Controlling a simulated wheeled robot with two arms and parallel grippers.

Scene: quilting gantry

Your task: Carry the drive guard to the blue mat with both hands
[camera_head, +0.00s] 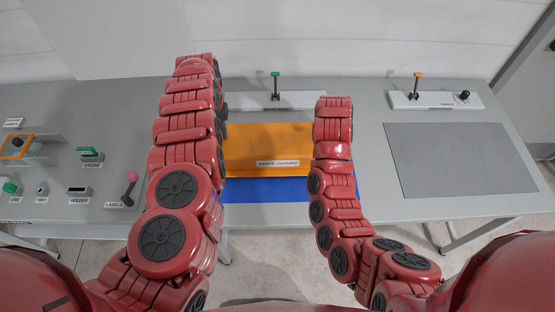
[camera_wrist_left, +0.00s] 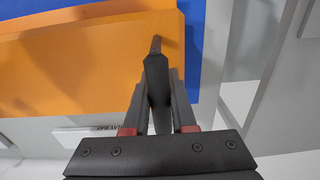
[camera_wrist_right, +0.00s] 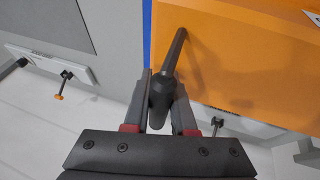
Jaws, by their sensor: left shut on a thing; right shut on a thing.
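The drive guard (camera_head: 262,136) is an orange box with a white label on its front, over the blue mat (camera_head: 275,190). The mat shows along the guard's front in the head view and past its edges in the wrist views. Whether the guard rests on it or hangs just above, I cannot tell. My left gripper (camera_wrist_left: 157,95) is shut on a black handle at one side of the guard (camera_wrist_left: 90,65). My right gripper (camera_wrist_right: 162,92) is shut on the black handle at the other side of the guard (camera_wrist_right: 240,60). My arms hide both grippers in the head view.
A grey pad (camera_head: 446,160) lies at the right of the table (camera_head: 375,205). Control panels with a green lever (camera_head: 276,85) and an orange lever (camera_head: 417,85) stand at the back. Small labelled fixtures and a pink-knobbed lever (camera_head: 130,185) are at the left.

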